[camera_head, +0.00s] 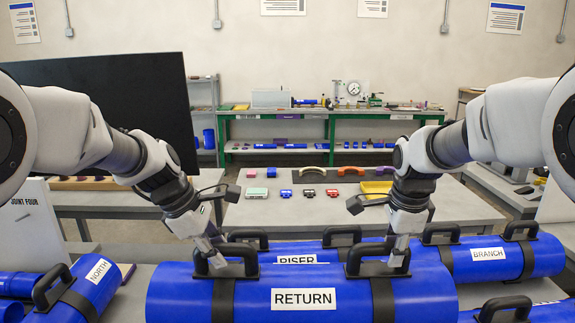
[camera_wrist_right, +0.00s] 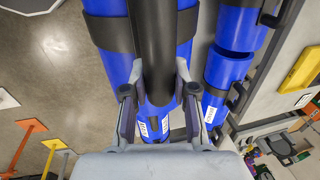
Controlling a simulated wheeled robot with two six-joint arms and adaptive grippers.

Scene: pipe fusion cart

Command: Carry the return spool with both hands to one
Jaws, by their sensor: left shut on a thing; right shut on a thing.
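The return spool (camera_head: 255,301) is a thick blue pipe with a white RETURN label and two black bands with handles. It lies level across the front middle of the head view. My left gripper (camera_head: 215,262) is shut on its left black handle. My right gripper (camera_head: 397,260) is shut on its right black handle. In the right wrist view, my right gripper (camera_wrist_right: 158,95) has its fingers on either side of the dark handle bar. The spool's underside is hidden, so I cannot tell whether it touches anything below.
The riser spool (camera_head: 310,248) lies just behind the return spool. The branch spool (camera_head: 500,258) lies at the right and the north spool (camera_head: 93,285) at the left. A grey table (camera_head: 270,212) behind holds small coloured parts and a yellow tray (camera_head: 376,188). A dark panel (camera_head: 120,110) stands at the left.

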